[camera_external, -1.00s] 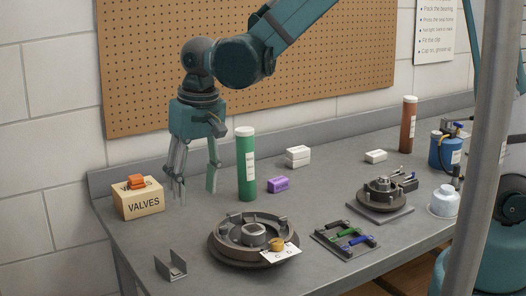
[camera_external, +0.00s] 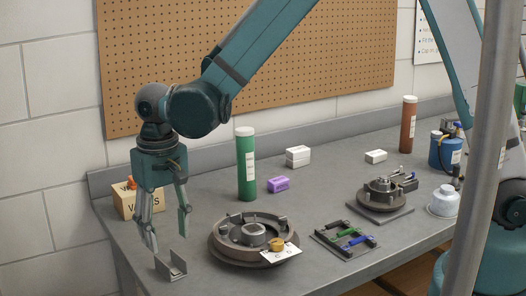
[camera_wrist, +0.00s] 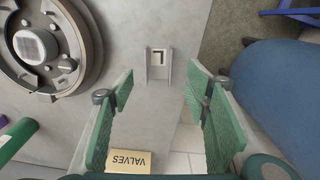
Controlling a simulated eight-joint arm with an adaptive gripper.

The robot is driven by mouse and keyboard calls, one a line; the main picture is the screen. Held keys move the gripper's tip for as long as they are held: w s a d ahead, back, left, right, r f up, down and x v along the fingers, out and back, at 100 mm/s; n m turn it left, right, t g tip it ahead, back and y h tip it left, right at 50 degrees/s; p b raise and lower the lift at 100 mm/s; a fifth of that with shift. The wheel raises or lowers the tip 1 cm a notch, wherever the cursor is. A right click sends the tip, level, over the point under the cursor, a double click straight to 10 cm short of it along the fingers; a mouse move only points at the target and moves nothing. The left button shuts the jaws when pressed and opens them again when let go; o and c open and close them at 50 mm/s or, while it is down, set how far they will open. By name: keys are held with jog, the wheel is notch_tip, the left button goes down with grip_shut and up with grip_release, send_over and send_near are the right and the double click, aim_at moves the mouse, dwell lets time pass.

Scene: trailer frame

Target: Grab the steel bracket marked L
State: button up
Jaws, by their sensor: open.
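The steel bracket (camera_external: 171,268) is a small grey channel with two upright sides, standing near the front left edge of the bench. In the wrist view the bracket (camera_wrist: 157,74) carries a pale patch with a dark corner-shaped mark, consistent with an L. My gripper (camera_external: 168,243) is open and empty, pointing down above and slightly behind the bracket in the external view. In the wrist view my gripper (camera_wrist: 160,84) has its green-padded fingers spread wide, with the bracket lying ahead between the fingertip lines. I see no contact with it.
A round brake drum assembly (camera_external: 217,249) with a tag sits right of the bracket. The VALVES box (camera_external: 123,205) stands behind my fingers, partly hidden. A green tube (camera_external: 246,170) stands upright farther back. The bench edge is close to the bracket; bare bench lies between bracket and drum.

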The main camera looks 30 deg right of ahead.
aim_at(172, 270)
jog(key=shift+f, duration=0.1)
jog(key=shift+f, duration=1.2)
jog(key=shift+f, duration=0.1)
jog(key=shift+w+d+f, duration=0.15)
jog(key=shift+f, duration=2.35)
jog(key=shift+c, duration=0.4)
jog(key=c, duration=1.1)
